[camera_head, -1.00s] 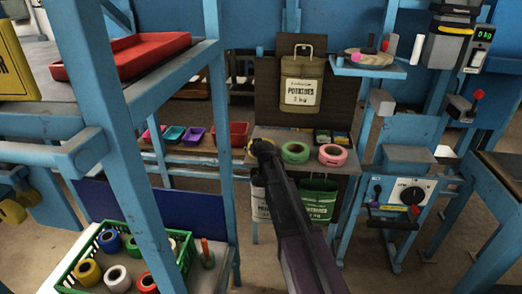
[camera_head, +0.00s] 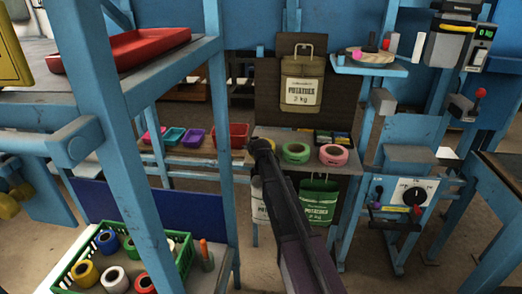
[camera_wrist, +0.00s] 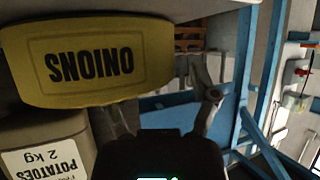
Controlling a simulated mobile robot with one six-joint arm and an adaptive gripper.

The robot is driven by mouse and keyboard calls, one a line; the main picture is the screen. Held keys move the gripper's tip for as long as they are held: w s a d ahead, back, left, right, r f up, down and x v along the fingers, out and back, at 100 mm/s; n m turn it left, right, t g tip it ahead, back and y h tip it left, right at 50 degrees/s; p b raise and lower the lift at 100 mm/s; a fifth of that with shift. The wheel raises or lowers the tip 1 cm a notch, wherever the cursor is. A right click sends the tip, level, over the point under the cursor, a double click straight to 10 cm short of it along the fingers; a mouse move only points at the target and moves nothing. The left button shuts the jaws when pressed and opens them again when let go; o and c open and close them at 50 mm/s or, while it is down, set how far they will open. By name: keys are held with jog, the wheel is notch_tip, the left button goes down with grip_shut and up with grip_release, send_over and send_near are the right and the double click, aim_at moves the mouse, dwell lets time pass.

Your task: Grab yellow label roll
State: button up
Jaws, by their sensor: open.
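The yellow label roll (camera_wrist: 90,62) fills the upper left of the wrist view, close to the camera. Its curved side carries the word ONIONS, upside down. My gripper (camera_wrist: 165,112) is open, with one finger just below the roll and the other to its right; nothing is held. In the head view my gripper (camera_head: 262,147) is at the left end of the bench (camera_head: 346,168) and hides most or all of the yellow roll. A green roll (camera_head: 287,151) and a pink roll (camera_head: 341,155) lie to its right.
A tan potato sack (camera_head: 301,92) hangs on a dark board behind the bench; it also shows in the wrist view (camera_wrist: 58,125). A blue post (camera_head: 217,120) stands left of my arm. A green crate (camera_head: 95,245) holds several rolls at lower left. Small bins (camera_head: 193,138) stand left of the bench.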

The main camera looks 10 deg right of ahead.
grip_shut()
jog(key=shift+r, duration=0.15)
dwell(0.4)
notch_tip(320, 180, up, 3)
jog(key=p, duration=0.3)
jog(key=shift+s+r+p, duration=0.15)
jog(key=shift+r+p, duration=0.25)
jog(key=shift+p, duration=0.15)
jog(key=s+d+r, duration=0.1)
jog(key=s+d, duration=0.2)
jog(key=s, duration=1.2)
jog(key=shift+s+p, duration=0.25)
jog(key=shift+p, duration=0.2)
